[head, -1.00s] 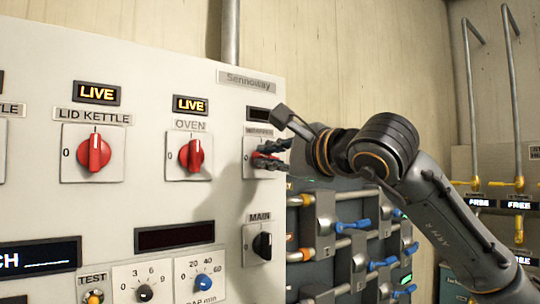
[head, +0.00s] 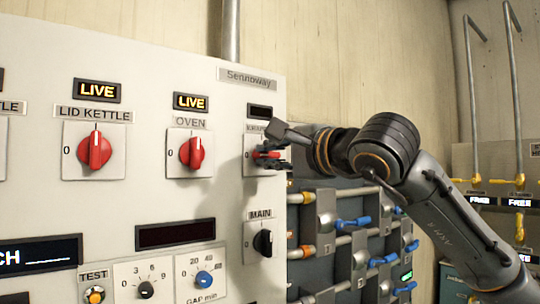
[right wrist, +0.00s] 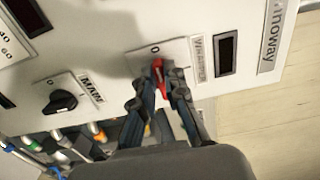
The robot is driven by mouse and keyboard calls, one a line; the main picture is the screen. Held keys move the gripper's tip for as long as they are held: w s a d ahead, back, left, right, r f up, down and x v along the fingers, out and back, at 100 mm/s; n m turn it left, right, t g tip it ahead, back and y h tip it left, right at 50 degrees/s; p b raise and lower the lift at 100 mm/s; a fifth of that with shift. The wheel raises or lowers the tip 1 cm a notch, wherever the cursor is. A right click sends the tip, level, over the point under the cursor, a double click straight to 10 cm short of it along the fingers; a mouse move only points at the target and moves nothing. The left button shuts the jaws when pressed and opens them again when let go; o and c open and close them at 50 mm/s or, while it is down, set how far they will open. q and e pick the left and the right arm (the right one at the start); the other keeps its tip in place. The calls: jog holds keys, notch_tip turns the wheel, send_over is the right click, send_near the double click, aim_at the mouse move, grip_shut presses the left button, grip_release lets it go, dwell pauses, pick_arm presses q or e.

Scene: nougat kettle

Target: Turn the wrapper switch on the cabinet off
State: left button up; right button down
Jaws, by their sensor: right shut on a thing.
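The wrapper switch (head: 266,154) is a red knob on a white plate at the right edge of the cabinet (head: 225,95). In the right wrist view the red knob (right wrist: 158,68) shows between my fingertips, its long side lined up towards the 0 mark. The small display above it (head: 260,111) is dark; it is dark in the right wrist view too. My right gripper (head: 271,157) is shut on the knob and hides part of it. Its label (right wrist: 198,57) is readable in the wrist view. My left gripper is not in view.
The oven knob (head: 192,152) and lid kettle knob (head: 95,150) are upright, with LIVE displays lit above. The black main knob (head: 263,243) sits just below my gripper. Pipes and valves with blue handles (head: 353,222) stand right of the cabinet.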

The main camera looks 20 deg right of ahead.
jog(key=c, duration=1.4)
grip_release()
jog(key=v, duration=1.2)
